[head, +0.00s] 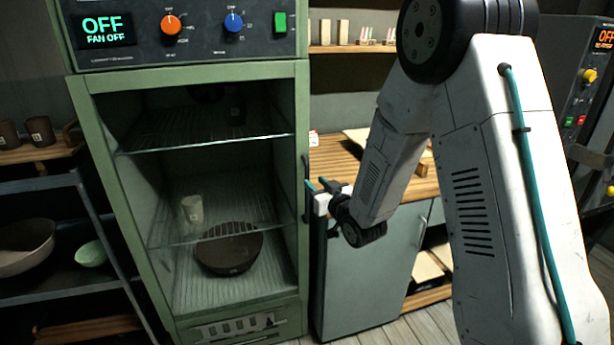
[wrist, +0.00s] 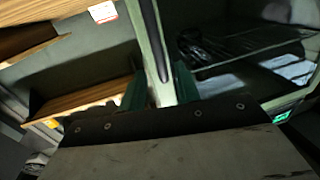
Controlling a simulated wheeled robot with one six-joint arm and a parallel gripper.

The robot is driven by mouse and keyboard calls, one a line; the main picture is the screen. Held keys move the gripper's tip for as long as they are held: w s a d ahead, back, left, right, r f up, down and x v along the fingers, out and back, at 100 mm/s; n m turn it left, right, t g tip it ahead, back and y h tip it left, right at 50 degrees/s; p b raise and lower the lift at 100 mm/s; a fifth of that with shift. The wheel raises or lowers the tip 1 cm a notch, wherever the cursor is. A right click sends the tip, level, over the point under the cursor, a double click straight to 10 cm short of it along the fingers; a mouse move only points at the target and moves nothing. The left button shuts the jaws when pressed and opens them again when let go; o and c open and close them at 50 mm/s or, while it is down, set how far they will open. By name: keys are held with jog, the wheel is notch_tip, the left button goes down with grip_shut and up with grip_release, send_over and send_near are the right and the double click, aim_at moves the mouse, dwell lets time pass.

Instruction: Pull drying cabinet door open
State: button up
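The drying cabinet (head: 188,68) is green and stands left of centre in the head view. Its glass-fronted door (head: 302,130) looks closed, with shelves visible inside. A dark upright handle (head: 307,190) is on the door's right edge; it also shows in the wrist view (wrist: 152,40). My gripper (head: 318,186) is beside the handle at the door's right edge. In the wrist view its two teal fingers (wrist: 159,86) are apart, one to each side of the handle's line. I cannot tell whether they touch the handle.
Inside the cabinet are a dark round ribbed piece (head: 229,248) and a pale cup (head: 192,212). A wooden counter (head: 335,160) over a grey cupboard (head: 365,270) stands to the right. A rack (head: 50,185) with bowls is at left. Some floor shows at the bottom.

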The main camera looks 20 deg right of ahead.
aim_at(308, 176)
jog(key=w, duration=0.3)
jog(key=w+a, duration=0.1)
jog(key=w, duration=0.2)
jog(key=shift+a, duration=0.1)
grip_shut()
